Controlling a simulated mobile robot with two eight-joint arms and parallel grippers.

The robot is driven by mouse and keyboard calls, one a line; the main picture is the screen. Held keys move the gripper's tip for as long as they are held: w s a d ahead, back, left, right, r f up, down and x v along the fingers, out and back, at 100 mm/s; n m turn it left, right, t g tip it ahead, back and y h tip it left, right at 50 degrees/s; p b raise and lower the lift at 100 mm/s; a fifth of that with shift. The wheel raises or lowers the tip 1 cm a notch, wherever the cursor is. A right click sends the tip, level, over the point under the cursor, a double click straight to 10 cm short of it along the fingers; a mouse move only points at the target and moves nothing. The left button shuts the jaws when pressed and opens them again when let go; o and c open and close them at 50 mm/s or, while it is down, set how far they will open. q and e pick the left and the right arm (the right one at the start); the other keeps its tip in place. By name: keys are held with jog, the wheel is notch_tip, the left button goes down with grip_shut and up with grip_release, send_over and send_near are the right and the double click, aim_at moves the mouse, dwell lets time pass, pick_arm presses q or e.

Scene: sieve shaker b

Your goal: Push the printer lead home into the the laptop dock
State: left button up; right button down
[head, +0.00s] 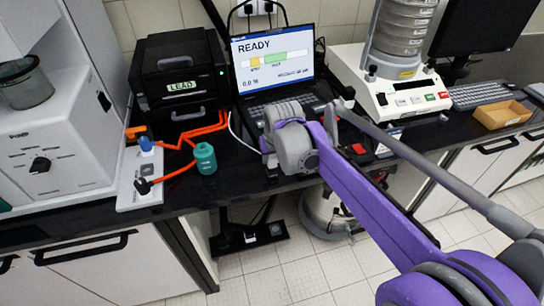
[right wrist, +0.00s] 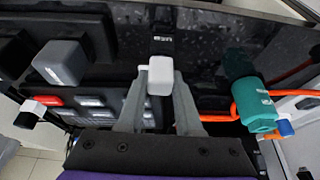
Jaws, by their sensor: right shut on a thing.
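My right gripper (right wrist: 160,90) is shut on a pale grey, block-shaped plug, the printer lead's end (right wrist: 160,74), held between its two grey fingertips. Just beyond the plug is a black part with a white USB label (right wrist: 163,38), which looks like the laptop dock. The plug overlaps it in the right wrist view, so I cannot tell whether they touch. In the head view my right wrist hides the fingertips, plug and dock in front of the laptop (head: 272,55). A thin white lead (head: 236,127) curves down beside the laptop. My left gripper is not in view.
A teal cylinder (head: 204,158) with orange cable stands left of my wrist; it also shows in the right wrist view (right wrist: 240,66). A black printer (head: 165,75), a white socket strip (head: 135,190) and the sieve shaker (head: 385,88) stand around. The counter's front edge is close.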

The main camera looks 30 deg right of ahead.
jog(key=shift+f, duration=0.5)
jog(key=c, duration=0.5)
grip_release()
jog(key=d+v, duration=0.1)
jog(key=v, duration=0.9)
jog(key=shift+a+r, duration=0.45)
jog(key=shift+a, duration=0.05)
jog(key=shift+s, duration=0.15)
jog(key=s+a+f+n+p, duration=0.1)
jog(key=s+a+f, duration=0.3)
jog(key=s+f, duration=0.3)
jog(key=s+a+f+n+t+y+p, duration=0.1)
jog(key=s+a+f, duration=0.4)
jog(key=s, duration=0.5)
notch_tip(320, 180, down, 3)
jog(key=shift+a+r+n, duration=0.2)
jog(key=shift+r+n, duration=0.05)
jog(key=shift+n, duration=0.15)
